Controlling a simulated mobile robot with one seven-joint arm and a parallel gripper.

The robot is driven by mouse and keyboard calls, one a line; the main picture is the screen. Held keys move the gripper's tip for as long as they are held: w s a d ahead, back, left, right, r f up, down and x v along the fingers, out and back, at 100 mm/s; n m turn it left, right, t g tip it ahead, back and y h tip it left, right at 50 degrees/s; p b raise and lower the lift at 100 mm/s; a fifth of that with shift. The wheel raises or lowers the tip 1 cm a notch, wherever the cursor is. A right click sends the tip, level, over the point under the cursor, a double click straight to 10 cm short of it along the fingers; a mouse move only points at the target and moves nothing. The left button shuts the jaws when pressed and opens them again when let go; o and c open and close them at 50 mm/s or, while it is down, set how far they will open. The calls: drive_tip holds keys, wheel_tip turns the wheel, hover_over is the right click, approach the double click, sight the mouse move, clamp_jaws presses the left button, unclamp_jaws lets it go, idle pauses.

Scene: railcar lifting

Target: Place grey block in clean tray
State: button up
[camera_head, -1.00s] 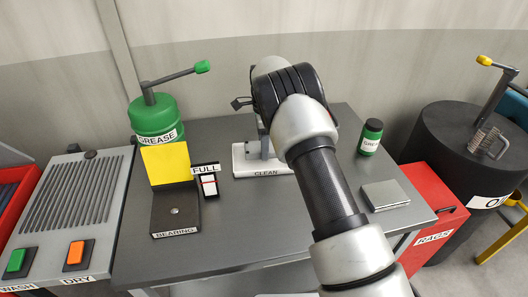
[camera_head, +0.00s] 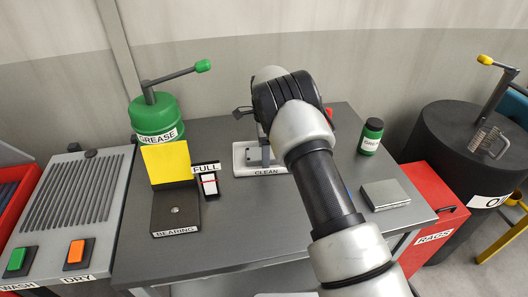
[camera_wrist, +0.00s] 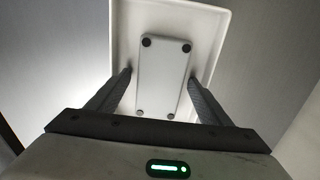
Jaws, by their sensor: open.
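The white clean tray (camera_head: 240,162), labelled CLEAN, stands on the grey table and is partly hidden by my arm. In the wrist view the tray (camera_wrist: 124,22) shows from above with raised edges. The grey block (camera_wrist: 164,75) lies inside it, a flat rectangle with dark round spots at its corners. My gripper (camera_wrist: 160,77) is open, one finger on each side of the block. A small gap shows at the left finger. The right finger is very close to the block, and I cannot tell whether it touches.
A green GREASE pot (camera_head: 156,118), a BEARING stand with yellow plate (camera_head: 167,163) and a FULL gauge (camera_head: 208,183) are left of the tray. A green bottle (camera_head: 371,137) and metal plate (camera_head: 385,194) are right. The table's front middle is clear.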

drive_tip(key=s+d+r+n+t, duration=0.1)
drive_tip(key=s+d+r, duration=0.1)
drive_tip(key=r, duration=0.9)
drive_tip(key=s+d+r+n, duration=0.1)
drive_tip(key=s+d+r, duration=0.15)
drive_tip(key=r, duration=0.95)
drive_tip(key=s+d+r+n+t+y, duration=0.1)
drive_tip(key=s+d+r+n, duration=0.1)
drive_tip(key=s+r, duration=0.3)
drive_tip(key=s+d+r+n+t, duration=0.1)
drive_tip(key=s+d+r+n, duration=0.2)
drive_tip(key=s+r, duration=0.15)
drive_tip(key=s+d+n+t, duration=0.1)
drive_tip(key=s+n, duration=0.4)
drive_tip(key=s, duration=0.7)
drive_tip(key=s+d+f+n+t+h, duration=0.1)
drive_tip(key=s+d+n, duration=0.2)
drive_tip(key=s, duration=1)
drive_tip(key=shift+s+f+n+t, duration=0.3)
drive_tip(key=shift+n, duration=0.6)
